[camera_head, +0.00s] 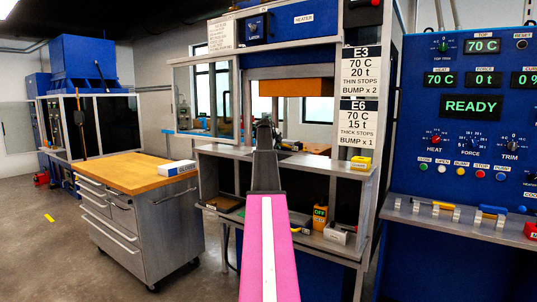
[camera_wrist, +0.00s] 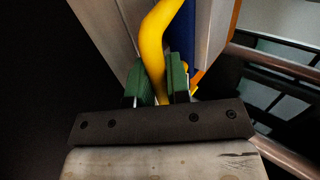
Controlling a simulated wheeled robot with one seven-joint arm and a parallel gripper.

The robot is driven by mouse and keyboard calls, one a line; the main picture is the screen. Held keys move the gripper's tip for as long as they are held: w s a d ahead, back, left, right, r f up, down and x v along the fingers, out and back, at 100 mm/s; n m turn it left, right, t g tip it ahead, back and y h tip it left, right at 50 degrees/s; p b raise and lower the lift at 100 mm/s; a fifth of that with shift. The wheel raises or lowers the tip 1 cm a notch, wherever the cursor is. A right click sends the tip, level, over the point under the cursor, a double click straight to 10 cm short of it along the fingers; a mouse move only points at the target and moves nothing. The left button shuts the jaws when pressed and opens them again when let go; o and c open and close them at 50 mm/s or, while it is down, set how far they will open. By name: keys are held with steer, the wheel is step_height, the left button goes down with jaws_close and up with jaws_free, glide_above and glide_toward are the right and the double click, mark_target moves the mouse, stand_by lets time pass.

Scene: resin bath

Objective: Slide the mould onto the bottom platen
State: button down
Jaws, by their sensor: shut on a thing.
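My gripper (camera_head: 265,124) is in front of the open press bay, seen from behind. In the wrist view its green finger pads (camera_wrist: 160,80) are closed on a curved yellow bar (camera_wrist: 155,42), which runs up between them. What the bar belongs to is not clear. An orange-brown upper platen (camera_head: 290,87) hangs in the bay. A similar orange-brown surface, apparently the bottom platen (camera_head: 318,149), shows low in the bay, partly hidden. I cannot make out the mould for certain; my gripper and arm cover the middle of the bay.
A glazed guard (camera_head: 205,97) stands at the left of the bay. A grey shelf (camera_head: 225,151) runs below it, with a yellow object (camera_head: 361,161) at its right. A wood-topped drawer cart (camera_head: 138,172) stands left. Floor between is clear.

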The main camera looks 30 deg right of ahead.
steer(key=w+d, duration=0.2)
steer(key=d, duration=0.3)
steer(key=shift+w+d, duration=0.2)
steer(key=shift+d, duration=0.1)
stand_by(0.5)
steer(key=c, duration=1)
jaws_free()
steer(key=shift+a, duration=0.1)
steer(key=shift+v, duration=3.95)
